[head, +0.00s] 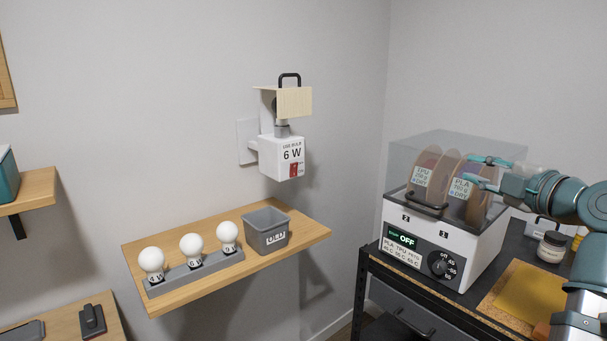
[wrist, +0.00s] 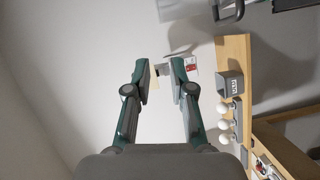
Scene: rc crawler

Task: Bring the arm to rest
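My gripper (head: 478,170) is at the right in the head view, in front of the filament dryer's clear lid as seen there. Its two teal fingers point left and stand apart with nothing between them. In the wrist view my gripper (wrist: 160,72) also shows open and empty, with the wall behind it. My arm comes in from the right edge of the head view.
A white filament dryer (head: 430,235) with spools stands on a dark bench (head: 462,297). A wall shelf (head: 190,294) holds three bulbs (head: 191,245) in a grey rack and a grey "OLD" bin (head: 265,232). A "6 W" lamp box (head: 282,158) is on the wall above.

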